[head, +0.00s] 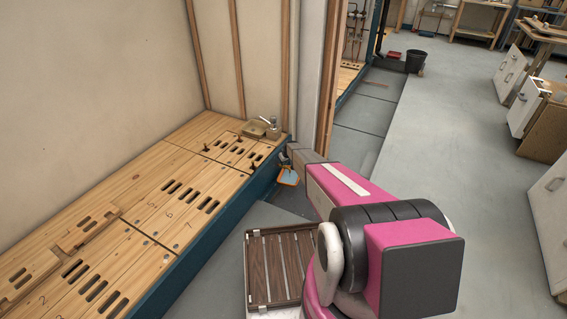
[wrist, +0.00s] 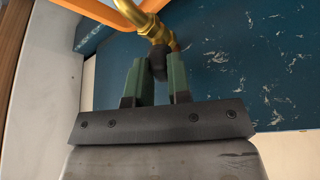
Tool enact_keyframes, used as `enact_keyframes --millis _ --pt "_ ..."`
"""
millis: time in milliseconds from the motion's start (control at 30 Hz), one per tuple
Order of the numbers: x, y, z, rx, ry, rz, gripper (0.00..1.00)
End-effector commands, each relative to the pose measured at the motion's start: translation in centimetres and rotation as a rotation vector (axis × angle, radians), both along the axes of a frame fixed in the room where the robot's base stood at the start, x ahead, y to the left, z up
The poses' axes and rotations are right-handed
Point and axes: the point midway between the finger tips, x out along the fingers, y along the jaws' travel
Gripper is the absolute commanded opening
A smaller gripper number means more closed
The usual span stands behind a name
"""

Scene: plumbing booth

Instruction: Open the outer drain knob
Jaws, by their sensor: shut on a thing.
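The drain knob (wrist: 158,68) is a small dark piece on a brass valve and pipe (wrist: 153,27), seen at the top middle of the wrist view. My gripper (wrist: 157,60) has its two green fingers on either side of the knob, shut on it. In the head view, my gripper (head: 288,156) is at the front right corner of the wooden platform, beside its blue side. The knob is too small or hidden to make out there. An orange-framed piece (head: 288,179) hangs just below my gripper. Whether the valve has turned cannot be told.
The slotted wooden platform (head: 150,190) fills the left, with small fittings (head: 262,128) on its far corner. Its blue side (wrist: 225,70) is close to my fingers.

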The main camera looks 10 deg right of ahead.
Motion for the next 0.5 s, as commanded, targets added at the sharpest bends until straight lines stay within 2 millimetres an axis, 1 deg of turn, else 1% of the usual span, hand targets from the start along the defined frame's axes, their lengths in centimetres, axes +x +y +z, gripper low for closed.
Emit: enact_keyframes --millis 300,500 --pt "0.25 -0.3 -0.06 0.0 0.001 0.261 0.0" --pt "0.32 -0.39 -0.06 0.0 0.001 0.376 0.0"
